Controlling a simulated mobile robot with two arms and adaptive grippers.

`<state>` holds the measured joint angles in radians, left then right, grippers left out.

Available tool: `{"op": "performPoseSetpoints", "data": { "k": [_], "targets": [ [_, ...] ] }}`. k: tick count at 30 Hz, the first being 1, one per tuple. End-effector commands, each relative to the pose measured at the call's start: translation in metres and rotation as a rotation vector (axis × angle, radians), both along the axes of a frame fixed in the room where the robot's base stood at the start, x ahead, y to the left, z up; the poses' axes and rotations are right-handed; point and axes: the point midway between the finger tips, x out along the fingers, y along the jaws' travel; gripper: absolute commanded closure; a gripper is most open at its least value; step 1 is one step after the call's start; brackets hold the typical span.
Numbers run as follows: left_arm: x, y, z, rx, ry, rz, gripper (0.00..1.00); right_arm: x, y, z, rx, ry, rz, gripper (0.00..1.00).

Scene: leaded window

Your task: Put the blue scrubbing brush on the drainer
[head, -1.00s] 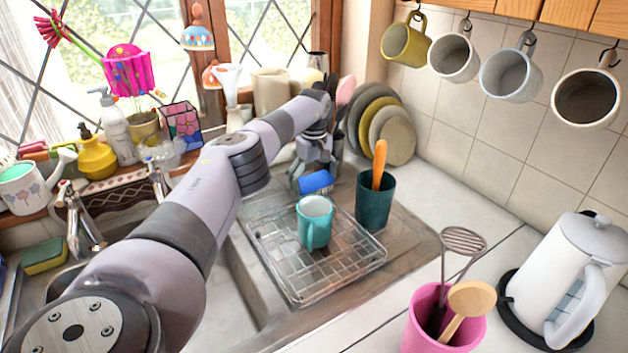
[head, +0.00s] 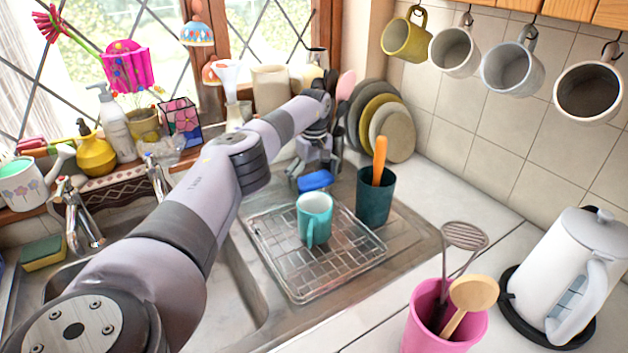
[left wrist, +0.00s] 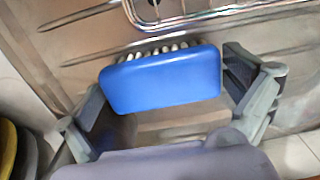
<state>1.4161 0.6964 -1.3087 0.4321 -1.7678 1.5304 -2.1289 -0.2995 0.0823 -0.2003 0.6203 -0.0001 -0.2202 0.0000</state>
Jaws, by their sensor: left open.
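The blue scrubbing brush (head: 315,181) is just beyond the far edge of the wire drainer (head: 290,284), under my left gripper (head: 315,172). In the left wrist view the blue brush (left wrist: 162,80) lies between my two open fingers (left wrist: 170,105), its pale bristles pointing toward the drainer (left wrist: 190,20). Small gaps show between the fingers and the brush. I cannot tell whether the brush touches the surface below. A teal mug (head: 314,216) stands on the drainer. My right gripper is not in view.
A dark green cup (head: 373,203) with an orange-handled tool stands at the drainer's right corner. Plates (head: 392,132) lean behind it. A pink utensil pot (head: 445,325) and white kettle (head: 575,275) stand right. The drainer's front half is clear.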

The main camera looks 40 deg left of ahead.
Motion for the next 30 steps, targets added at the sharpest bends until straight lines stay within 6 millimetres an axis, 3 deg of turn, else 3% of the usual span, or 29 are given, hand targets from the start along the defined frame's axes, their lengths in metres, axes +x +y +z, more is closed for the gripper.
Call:
{"op": "performPoseSetpoints", "data": {
  "k": [4, 8, 21, 30],
  "targets": [
    [0.000, 0.000, 0.003, 0.000, -0.001, 0.000, 0.00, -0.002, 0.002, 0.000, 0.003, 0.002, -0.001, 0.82],
    [0.001, 0.000, 0.019, 0.000, -0.002, 0.000, 0.00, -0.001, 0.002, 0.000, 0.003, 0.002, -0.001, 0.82],
    [0.001, 0.000, 0.105, 0.001, -0.002, 0.001, 0.00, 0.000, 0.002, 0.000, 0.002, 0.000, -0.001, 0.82],
    [0.000, 0.000, 0.120, 0.000, 0.000, -0.001, 0.00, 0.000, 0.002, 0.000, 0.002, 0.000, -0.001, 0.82]
  ]
}}
